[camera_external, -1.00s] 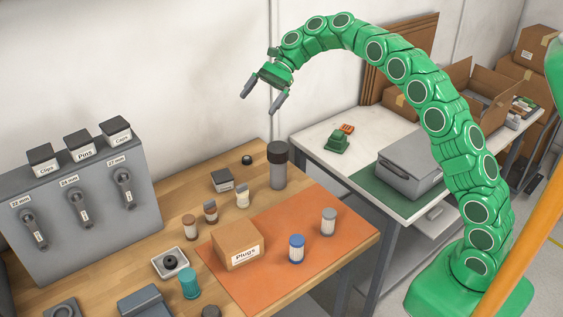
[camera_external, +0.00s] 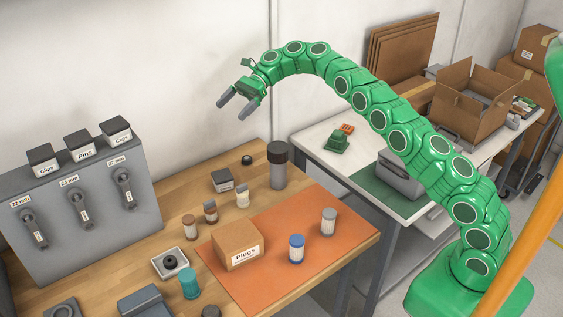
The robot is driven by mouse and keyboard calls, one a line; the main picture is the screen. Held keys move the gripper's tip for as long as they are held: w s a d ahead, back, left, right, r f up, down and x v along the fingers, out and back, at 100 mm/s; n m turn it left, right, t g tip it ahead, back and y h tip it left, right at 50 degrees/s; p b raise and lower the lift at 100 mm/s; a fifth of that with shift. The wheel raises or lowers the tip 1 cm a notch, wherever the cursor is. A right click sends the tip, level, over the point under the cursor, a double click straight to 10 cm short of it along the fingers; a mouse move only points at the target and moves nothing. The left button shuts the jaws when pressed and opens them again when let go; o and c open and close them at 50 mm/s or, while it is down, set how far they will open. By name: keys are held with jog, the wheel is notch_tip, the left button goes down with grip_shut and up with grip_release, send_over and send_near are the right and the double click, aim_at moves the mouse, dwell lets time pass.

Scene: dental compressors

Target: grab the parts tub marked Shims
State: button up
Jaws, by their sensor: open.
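I can read no label saying Shims in this view. Three tubs with dark lids stand on top of the grey panel at the left: one marked Clips (camera_external: 43,161), a middle one (camera_external: 80,147) with a short label that is hard to read, and one marked Caps (camera_external: 117,131). A similar small dark-lidded tub (camera_external: 222,181) sits on the wooden bench towards the back; its label is too small to read. My gripper (camera_external: 233,109) is open and empty, in the air above the back of the bench, up and right of the tubs on the panel.
A cardboard box marked Plugs (camera_external: 238,245) sits on the orange mat (camera_external: 270,282). A tall grey canister (camera_external: 278,167) stands behind it. Several small bottles and a teal cup (camera_external: 189,283) stand around. The grey panel (camera_external: 75,225) rises at the bench's left.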

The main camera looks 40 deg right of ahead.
send_near(223, 179)
jog(key=w+f, duration=0.1)
jog(key=w+a+f, duration=0.1)
jog(key=f, duration=0.1)
jog(key=shift+a, duration=0.1)
jog(key=shift+x, duration=3.85)
jog(key=shift+s, duration=0.1)
jog(key=shift+c, duration=0.3)
jog(key=c, duration=1.1)
